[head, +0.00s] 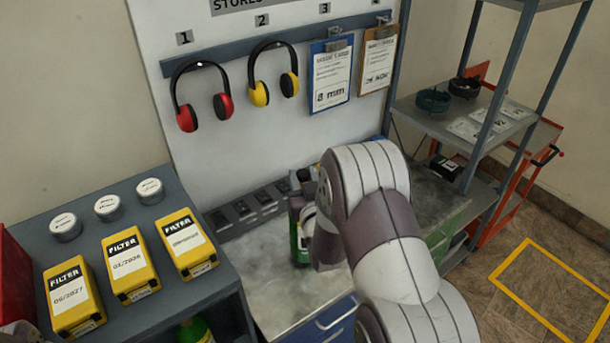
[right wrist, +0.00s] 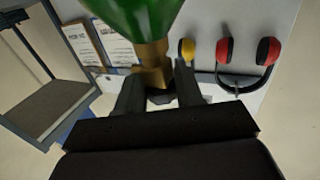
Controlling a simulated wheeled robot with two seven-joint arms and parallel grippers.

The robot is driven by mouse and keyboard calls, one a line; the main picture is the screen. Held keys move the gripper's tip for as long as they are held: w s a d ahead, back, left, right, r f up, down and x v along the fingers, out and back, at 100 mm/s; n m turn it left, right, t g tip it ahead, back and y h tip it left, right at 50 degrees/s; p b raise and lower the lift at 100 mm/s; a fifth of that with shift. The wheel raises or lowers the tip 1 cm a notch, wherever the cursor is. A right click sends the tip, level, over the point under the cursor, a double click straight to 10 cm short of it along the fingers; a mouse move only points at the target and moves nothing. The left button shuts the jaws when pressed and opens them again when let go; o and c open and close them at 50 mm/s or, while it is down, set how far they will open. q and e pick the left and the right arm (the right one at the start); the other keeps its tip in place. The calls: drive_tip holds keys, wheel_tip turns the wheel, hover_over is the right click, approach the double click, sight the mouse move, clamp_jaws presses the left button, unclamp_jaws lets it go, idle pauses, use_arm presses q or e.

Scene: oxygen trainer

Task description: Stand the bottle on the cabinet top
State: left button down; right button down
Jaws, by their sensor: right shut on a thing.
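My right gripper (head: 303,190) is mostly hidden by my right arm in the head view. In the right wrist view the right gripper (right wrist: 158,88) is shut on the brass neck of a green bottle (right wrist: 135,15). In the head view the green bottle (head: 300,243) looks upright beside my wrist, partly covered by it. It is over the grey cabinet top (head: 265,285), which has blue drawers below. I cannot tell whether its base touches the top. My left gripper is not in view.
Several dark sockets (head: 243,210) line the back of the cabinet top. A left shelf unit (head: 190,290) holds yellow filter boxes (head: 128,263) and white-lidded jars (head: 107,207). Another green bottle (head: 195,331) stands below. Ear defenders (head: 219,105) hang on the back board. The cabinet top's front left is clear.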

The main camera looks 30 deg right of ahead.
drive_tip(key=shift+w, duration=0.15)
drive_tip(key=shift+f, duration=0.1)
drive_tip(key=c, duration=1)
unclamp_jaws()
drive_tip(key=shift+f, duration=0.15)
drive_tip(key=shift+o, duration=1.3)
drive_tip(key=p+v, duration=0.1)
drive_tip(key=v, duration=1.1)
drive_tip(key=w+a+f+n+g+y, duration=0.1)
drive_tip(key=a+f+n+g+y, duration=0.1)
drive_tip(key=a+f+g+y, duration=0.45)
drive_tip(key=s+a+r+n+g, duration=0.1)
drive_tip(key=s+a+g, duration=0.3)
drive_tip(key=s+g, duration=0.5)
drive_tip(key=shift+s+a+r+n+h, duration=0.3)
drive_tip(key=shift+s+r+n+h, duration=0.15)
drive_tip(key=shift+s+r, duration=0.1)
